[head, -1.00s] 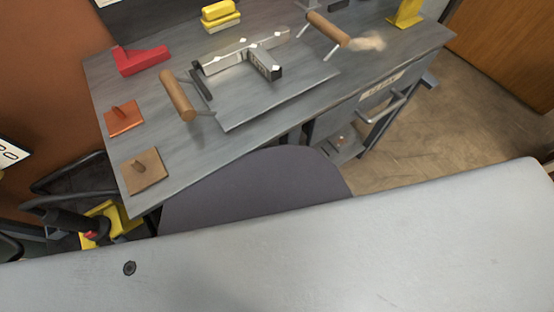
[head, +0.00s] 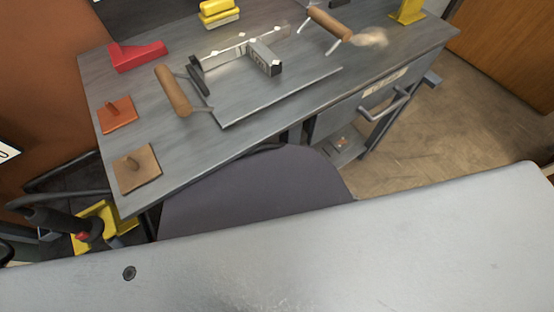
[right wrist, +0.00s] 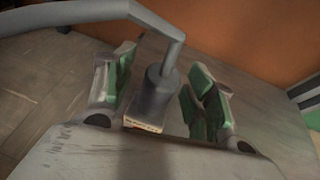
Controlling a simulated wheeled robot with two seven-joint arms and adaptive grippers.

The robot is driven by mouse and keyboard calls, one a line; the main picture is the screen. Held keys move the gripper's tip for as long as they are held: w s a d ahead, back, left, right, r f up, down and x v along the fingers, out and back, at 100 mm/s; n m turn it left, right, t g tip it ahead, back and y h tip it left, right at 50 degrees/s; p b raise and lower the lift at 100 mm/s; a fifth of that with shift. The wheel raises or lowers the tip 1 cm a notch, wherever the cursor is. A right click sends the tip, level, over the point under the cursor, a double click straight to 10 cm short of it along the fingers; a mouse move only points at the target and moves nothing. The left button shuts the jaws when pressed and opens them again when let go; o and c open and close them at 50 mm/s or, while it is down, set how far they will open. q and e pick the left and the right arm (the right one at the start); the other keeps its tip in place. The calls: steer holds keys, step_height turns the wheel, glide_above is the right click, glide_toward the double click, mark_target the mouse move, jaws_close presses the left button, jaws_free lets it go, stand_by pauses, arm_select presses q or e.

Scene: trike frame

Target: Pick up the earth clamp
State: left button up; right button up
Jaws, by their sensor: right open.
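My right gripper (right wrist: 160,98) is open in the right wrist view, with green pads on both fingers. Between the fingers stands a grey cylinder (right wrist: 157,88) with a bent grey tube (right wrist: 150,20) at its top and a pale block (right wrist: 145,124) at its foot. It may be the earth clamp, but I cannot be sure. I cannot tell whether the fingers touch it. No gripper shows in the head view. I cannot tell which thing there, if any, is the earth clamp.
A grey workbench (head: 225,140) holds a metal T-shaped piece (head: 262,60), wooden-handled tools (head: 172,90), a red block (head: 137,55), an orange plate (head: 116,114) and a brown plate (head: 138,170). A dark chair (head: 255,190) stands before it. A pale surface (head: 330,260) fills the foreground.

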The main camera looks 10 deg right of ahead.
steer(key=shift+c, duration=0.2)
arm_select(q)
steer(key=shift+f, duration=0.1)
arm_select(e)
steer(key=c, duration=1.1)
arm_select(q)
steer(key=shift+s, duration=0.1)
arm_select(e)
steer(key=shift+r, duration=0.1)
steer(key=shift+r, duration=0.15)
steer(key=shift+r+p, duration=0.6)
steer(key=shift+p, duration=0.05)
step_height(320, 180, up, 3)
steer(key=shift+f+p, duration=0.1)
steer(key=shift+p, duration=1)
step_height(320, 180, up, 4)
steer(key=p, duration=0.2)
steer(key=shift+f+p, duration=0.2)
steer(key=shift+p, duration=0.2)
steer(key=shift+r, duration=0.3)
arm_select(q)
step_height(320, 180, up, 8)
steer(key=a+g+y+p, duration=0.1)
steer(key=shift+s+a, duration=0.3)
arm_select(e)
steer(key=shift+r, duration=0.7)
